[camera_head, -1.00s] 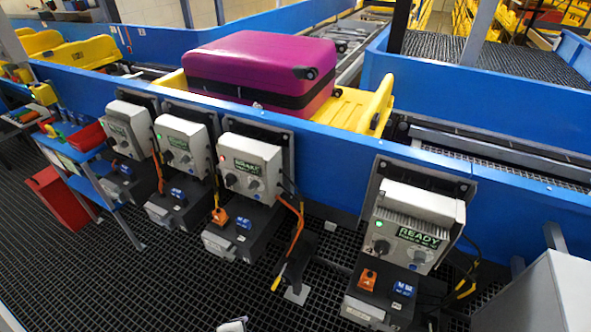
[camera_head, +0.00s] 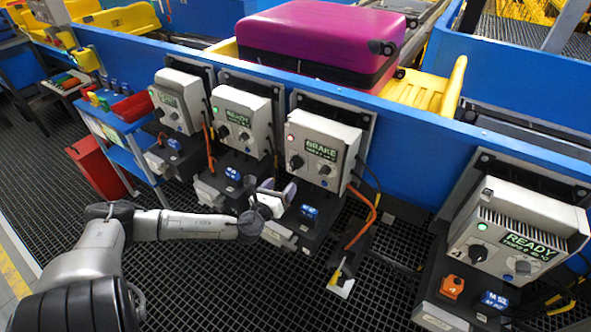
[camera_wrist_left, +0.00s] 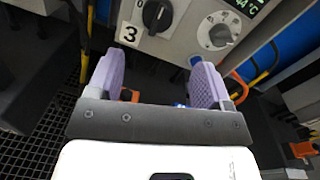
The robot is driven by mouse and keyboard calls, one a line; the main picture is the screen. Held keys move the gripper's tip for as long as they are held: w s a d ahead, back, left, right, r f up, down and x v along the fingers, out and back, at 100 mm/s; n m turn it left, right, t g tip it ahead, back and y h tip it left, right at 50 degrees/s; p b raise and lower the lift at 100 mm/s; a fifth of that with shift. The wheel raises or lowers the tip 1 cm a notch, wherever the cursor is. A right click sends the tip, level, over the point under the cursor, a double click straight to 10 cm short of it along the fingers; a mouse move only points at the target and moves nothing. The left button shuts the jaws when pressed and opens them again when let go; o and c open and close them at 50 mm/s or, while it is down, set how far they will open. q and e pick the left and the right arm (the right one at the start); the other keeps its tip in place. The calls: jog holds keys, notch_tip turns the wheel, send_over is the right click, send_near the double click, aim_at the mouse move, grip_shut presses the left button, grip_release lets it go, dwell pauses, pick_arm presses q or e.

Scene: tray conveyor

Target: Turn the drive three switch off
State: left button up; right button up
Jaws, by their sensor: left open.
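The drive three unit (camera_head: 318,143) is a pale grey box on the blue conveyor side, with a red light and a display reading BRAKE. Its dark rotary switch (camera_head: 296,162) is on the left of its face and a second knob (camera_head: 325,169) is to the right. In the left wrist view the switch (camera_wrist_left: 157,16) sits by a "0" mark and a "3" label, beyond the fingertips. My left gripper (camera_head: 277,191) is open and empty, below and in front of the unit; its lavender fingers (camera_wrist_left: 155,62) are apart from the switch. My right gripper is out of view.
Similar drive units stand left (camera_head: 243,118) and right (camera_head: 520,235); the right one reads READY. Dark lower boxes with blue connectors (camera_head: 309,212) jut out below. An orange cable (camera_head: 362,230) hangs right of drive three. A magenta suitcase (camera_head: 320,35) lies on a yellow tray.

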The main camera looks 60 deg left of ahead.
aim_at(293, 169)
pick_arm(q)
jog(key=b+x, duration=0.3)
jog(key=x, duration=0.7)
jog(key=shift+w+a, duration=0.1)
jog(key=shift+a, duration=0.2)
jog(key=c, duration=0.9)
